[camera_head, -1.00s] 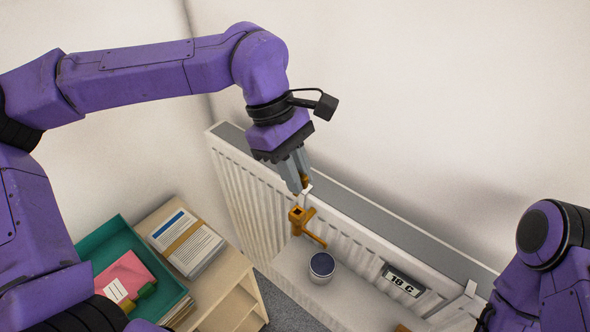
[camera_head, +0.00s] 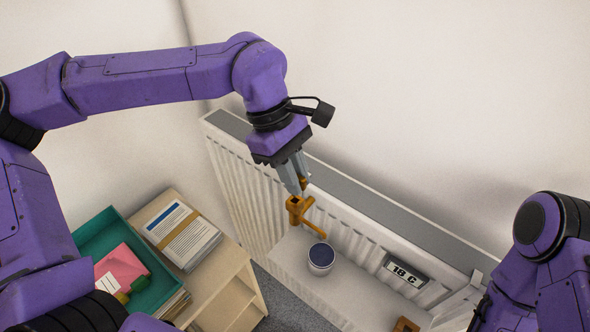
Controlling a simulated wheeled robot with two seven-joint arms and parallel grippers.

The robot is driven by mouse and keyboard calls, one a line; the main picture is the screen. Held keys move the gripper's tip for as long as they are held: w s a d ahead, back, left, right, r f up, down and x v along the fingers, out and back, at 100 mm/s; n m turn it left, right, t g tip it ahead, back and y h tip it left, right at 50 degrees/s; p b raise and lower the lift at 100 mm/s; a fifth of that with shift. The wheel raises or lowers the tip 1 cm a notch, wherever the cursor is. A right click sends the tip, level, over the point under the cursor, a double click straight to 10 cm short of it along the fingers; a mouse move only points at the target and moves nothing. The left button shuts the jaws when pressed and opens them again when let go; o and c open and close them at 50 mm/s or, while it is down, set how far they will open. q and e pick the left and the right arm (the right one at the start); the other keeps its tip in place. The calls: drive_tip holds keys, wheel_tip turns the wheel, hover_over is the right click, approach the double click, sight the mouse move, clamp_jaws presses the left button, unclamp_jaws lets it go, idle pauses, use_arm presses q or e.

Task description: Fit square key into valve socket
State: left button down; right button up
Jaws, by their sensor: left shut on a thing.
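My left gripper (camera_head: 298,186) is shut on a small brass-coloured key (camera_head: 303,183), of which only a little shows between the fingers. The brass valve (camera_head: 297,208) is directly below, in front of the white radiator, with a pipe-like arm (camera_head: 314,229) slanting down to the right. The key's lower end is at or just above the valve's top. The fingers hide the socket mouth, so I cannot tell whether the key is inside it. My right arm shows at the right edge, but its gripper is out of view.
The white radiator (camera_head: 236,165) runs along the wall behind the valve. A white ledge holds a dark-topped round tin (camera_head: 320,258). An 18 C display (camera_head: 406,273) and a brown block (camera_head: 406,325) are further right. A teal tray (camera_head: 95,235) and strapped papers (camera_head: 183,235) lie at left.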

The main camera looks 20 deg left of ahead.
use_arm(q)
drive_tip(key=shift+f, duration=0.3)
drive_tip(key=shift+w+f, duration=0.1)
drive_tip(key=shift+f, duration=0.25)
drive_tip(key=shift+f+b, duration=0.3)
drive_tip(key=shift+f, duration=0.7)
drive_tip(key=c, duration=1)
unclamp_jaws()
drive_tip(key=shift+w+a+r, duration=0.1)
drive_tip(key=shift+a+r, duration=0.05)
drive_tip(key=shift+r, duration=0.2)
drive_tip(key=b+v, duration=0.2)
drive_tip(key=v, duration=0.7)
drive_tip(key=shift+r, duration=0.3)
